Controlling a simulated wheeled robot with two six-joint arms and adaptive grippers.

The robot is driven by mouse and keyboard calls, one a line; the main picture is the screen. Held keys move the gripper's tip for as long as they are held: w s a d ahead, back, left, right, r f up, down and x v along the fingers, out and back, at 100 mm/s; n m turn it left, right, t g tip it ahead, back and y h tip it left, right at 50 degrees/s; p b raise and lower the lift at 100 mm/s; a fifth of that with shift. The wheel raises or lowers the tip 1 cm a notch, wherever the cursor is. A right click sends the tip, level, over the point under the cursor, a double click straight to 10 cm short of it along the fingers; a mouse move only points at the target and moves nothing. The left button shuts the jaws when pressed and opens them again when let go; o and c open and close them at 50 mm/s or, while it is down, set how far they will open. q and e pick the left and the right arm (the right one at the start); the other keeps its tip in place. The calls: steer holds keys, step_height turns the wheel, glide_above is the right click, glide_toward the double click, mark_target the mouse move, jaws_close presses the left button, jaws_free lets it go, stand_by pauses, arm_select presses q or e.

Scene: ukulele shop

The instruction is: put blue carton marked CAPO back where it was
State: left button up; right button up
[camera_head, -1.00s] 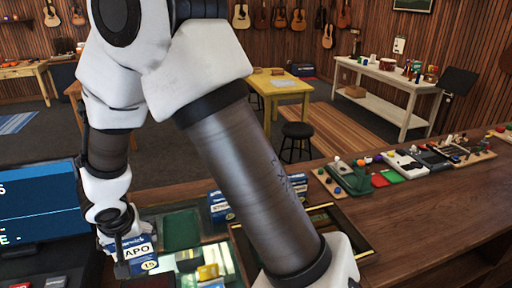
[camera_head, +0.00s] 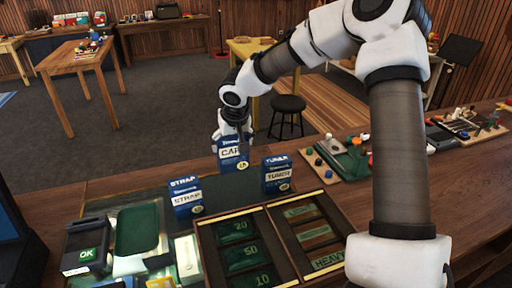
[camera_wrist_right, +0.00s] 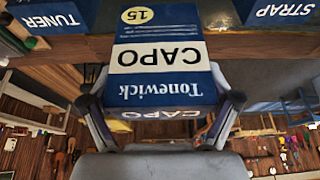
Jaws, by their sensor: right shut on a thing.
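The blue carton marked CAPO (camera_head: 233,153) is held upright in my right gripper (camera_head: 233,136), near the counter's far edge in the head view. In the right wrist view the carton (camera_wrist_right: 162,56) sits between the two fingers of the right gripper (camera_wrist_right: 160,108), its label upside down in the picture. In the head view it is between a blue STRAP carton (camera_head: 186,198) and a blue TUNER carton (camera_head: 277,178), farther back than both. I cannot tell whether its base touches the counter. My left gripper is out of view.
A wooden tray with labelled green slots (camera_head: 250,212) lies in front of the cartons. A card terminal (camera_head: 86,243) and a green mat (camera_head: 137,230) are at the left. A green board with small parts (camera_head: 345,160) is to the right. A black stool (camera_head: 288,108) stands beyond.

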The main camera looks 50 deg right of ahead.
mark_target(234, 171)
steer(key=shift+s+d+f, duration=0.15)
steer(key=shift+f, duration=0.65)
steer(key=shift+a+f, duration=0.2)
steer(key=shift+f, duration=0.15)
step_height(234, 171, down, 9)
steer(key=shift+r+p, duration=0.15)
steer(key=shift+p, duration=0.3)
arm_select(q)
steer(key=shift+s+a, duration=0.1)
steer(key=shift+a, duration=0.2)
arm_select(e)
steer(key=shift+a, duration=0.15)
steer(key=o, duration=1)
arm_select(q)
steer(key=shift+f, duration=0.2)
